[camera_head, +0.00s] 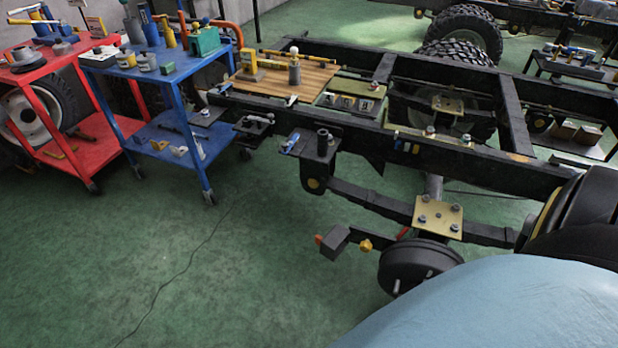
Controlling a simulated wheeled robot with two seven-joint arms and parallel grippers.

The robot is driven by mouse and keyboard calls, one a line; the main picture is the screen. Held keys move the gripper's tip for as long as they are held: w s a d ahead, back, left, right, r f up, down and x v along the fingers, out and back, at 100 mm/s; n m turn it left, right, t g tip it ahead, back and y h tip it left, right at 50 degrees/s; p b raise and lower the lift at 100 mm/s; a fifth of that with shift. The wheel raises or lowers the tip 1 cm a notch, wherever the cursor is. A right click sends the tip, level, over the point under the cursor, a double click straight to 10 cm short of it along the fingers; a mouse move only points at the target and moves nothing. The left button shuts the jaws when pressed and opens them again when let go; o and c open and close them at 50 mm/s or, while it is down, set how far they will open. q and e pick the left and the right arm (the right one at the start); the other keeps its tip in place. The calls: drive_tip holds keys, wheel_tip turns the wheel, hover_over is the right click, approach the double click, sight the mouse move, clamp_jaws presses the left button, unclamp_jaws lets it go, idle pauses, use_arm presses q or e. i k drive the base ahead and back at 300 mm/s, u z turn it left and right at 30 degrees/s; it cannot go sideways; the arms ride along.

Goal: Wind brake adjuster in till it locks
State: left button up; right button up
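A black brake drum (405,268) with studs sits at the near end of the axle, below a gold plate (437,217) with several bolts. To its left is a dark block (334,243) with an orange end (318,240). A yellow knob-like part (366,245) sits between the block and the drum. A short red-orange piece (402,233) shows just above the drum. I cannot tell which of these is the brake adjuster. Neither of my grippers is in view.
The black chassis frame (450,157) crosses the right half. A wooden board (310,80) with parts lies on it. A blue cart (157,75) and a red cart (58,62) with tools stand at the left. Green floor (170,270) is clear in front. A light blue surface (510,310) fills the lower right.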

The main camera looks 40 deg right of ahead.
sight(366, 246)
drive_tip(key=i, duration=2.15)
drive_tip(key=z, duration=2.95)
drive_tip(key=k, duration=0.9)
drive_tip(key=z, duration=0.35)
